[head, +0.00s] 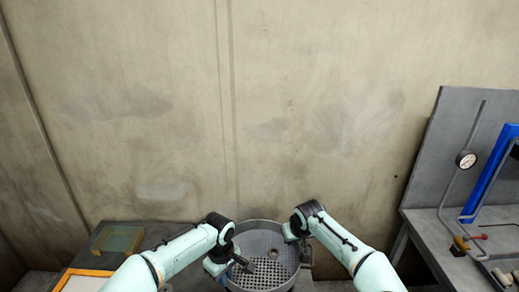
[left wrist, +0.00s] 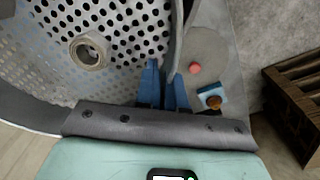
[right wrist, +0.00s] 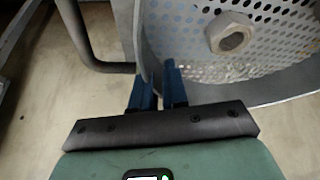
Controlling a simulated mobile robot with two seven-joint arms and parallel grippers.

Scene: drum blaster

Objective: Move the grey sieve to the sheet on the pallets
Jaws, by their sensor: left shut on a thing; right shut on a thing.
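The grey sieve (head: 268,272) is a round metal pan with a perforated floor, low in the middle of the head view. Its holes and a ring-shaped fitting show in the left wrist view (left wrist: 120,25). My left gripper (head: 243,266) is shut on the sieve's wall at its left side, with blue fingers on either side of the wall. My right gripper (right wrist: 156,80) is shut on the wall at the opposite side; a hex nut shows on the perforated floor there. A dark flat surface (head: 153,236) lies left of the sieve; I cannot tell whether it is the sheet.
A slatted brown wooden pallet (left wrist: 297,100) shows in the left wrist view. An orange-framed screen (head: 85,280) and a greenish framed piece (head: 118,239) lie at the left. A bench with a gauge (head: 466,160) stands right. A concrete wall (head: 300,100) closes the back.

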